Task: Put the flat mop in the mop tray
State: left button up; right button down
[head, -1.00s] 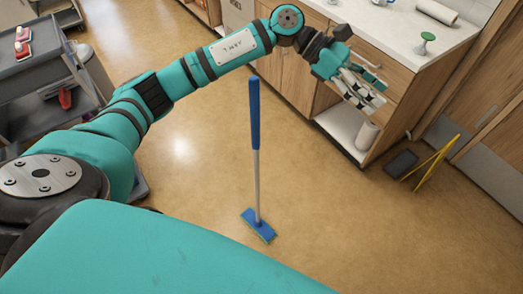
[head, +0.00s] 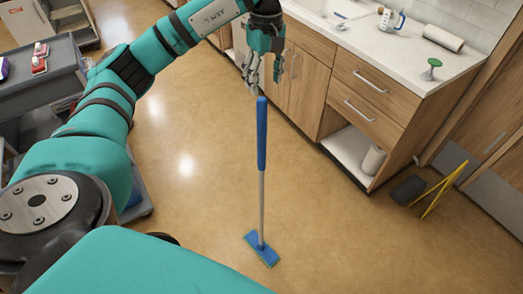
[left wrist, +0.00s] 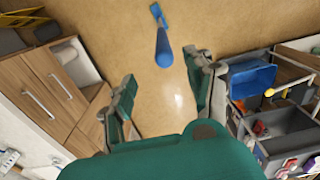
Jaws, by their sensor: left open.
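The flat mop (head: 262,140) stands upright on the floor, with a blue grip, a grey pole and a flat blue head (head: 261,249). My left gripper (head: 263,80) is open and empty, pointing down just above the top of the handle. In the left wrist view the blue grip (left wrist: 164,48) shows between and beyond the two spread fingers (left wrist: 163,92), apart from both. I cannot tell for sure which thing is the mop tray; a dark flat piece (head: 408,190) lies on the floor at the right. My right gripper is not in view.
A wooden counter (head: 375,85) with drawers and an open shelf stands behind and right of the mop. A yellow folding stand (head: 441,192) is at the far right. A grey cart (head: 45,85) is at the left. The floor around the mop is clear.

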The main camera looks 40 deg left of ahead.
aim_at(264, 108)
pick_arm(q)
notch_tip(264, 108, down, 4)
jog(key=shift+f+p, duration=0.2)
jog(key=shift+p, duration=0.3)
notch_tip(264, 108, down, 4)
jog(key=shift+f+p, duration=0.1)
jog(key=shift+p, duration=1.1)
jog(key=shift+f, duration=0.5)
jog(key=shift+w, duration=0.1)
grip_shut()
jog(key=shift+r, duration=0.1)
